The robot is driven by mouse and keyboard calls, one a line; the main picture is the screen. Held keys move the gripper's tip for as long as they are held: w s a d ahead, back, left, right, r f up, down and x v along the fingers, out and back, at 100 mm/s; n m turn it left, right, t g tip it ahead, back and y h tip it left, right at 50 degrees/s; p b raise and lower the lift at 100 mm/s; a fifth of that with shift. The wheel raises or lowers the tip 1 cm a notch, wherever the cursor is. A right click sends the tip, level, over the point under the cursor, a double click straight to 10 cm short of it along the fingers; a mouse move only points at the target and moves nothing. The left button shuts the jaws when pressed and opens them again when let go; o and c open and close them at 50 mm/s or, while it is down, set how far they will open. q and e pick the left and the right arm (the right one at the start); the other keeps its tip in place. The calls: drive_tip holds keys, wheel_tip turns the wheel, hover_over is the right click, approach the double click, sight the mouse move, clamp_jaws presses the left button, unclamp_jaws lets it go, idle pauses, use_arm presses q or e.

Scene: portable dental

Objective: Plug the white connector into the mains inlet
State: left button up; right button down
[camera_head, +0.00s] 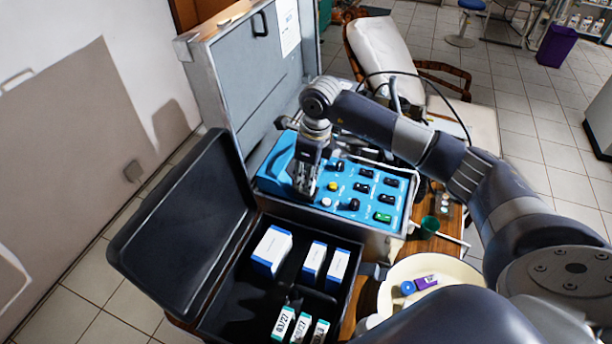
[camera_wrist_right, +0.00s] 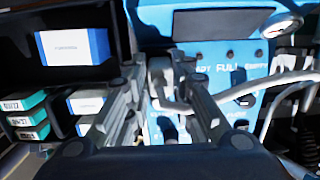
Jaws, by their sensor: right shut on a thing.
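My right gripper (camera_head: 306,190) is over the left part of the blue control panel (camera_head: 345,188) of the open metal case, fingers pointing down. In the right wrist view its fingers (camera_wrist_right: 160,70) are shut on the white connector (camera_wrist_right: 160,72), which is partly hidden between them. The blue panel (camera_wrist_right: 250,85) lies behind the fingers. I cannot make out the mains inlet; a dark rectangular recess (camera_wrist_right: 205,24) shows on the blue unit. My left gripper is not in view.
The case's raised lid (camera_head: 262,70) stands behind the panel. An open black box (camera_head: 212,325) with several small cartons is in front. A cream bowl (camera_head: 455,270) and a green cup (camera_head: 429,226) stand at the right. A reclined chair (camera_head: 382,50) is behind.

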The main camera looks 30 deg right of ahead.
drive_tip(key=shift+f+b, duration=0.4)
drive_tip(key=shift+f, duration=0.05)
idle(0.4)
drive_tip(key=c, duration=1.3)
unclamp_jaws()
drive_tip(key=r, duration=0.8)
drive_tip(key=s+d+r, duration=0.1)
drive_tip(key=r, duration=0.3)
drive_tip(key=shift+s, duration=0.1)
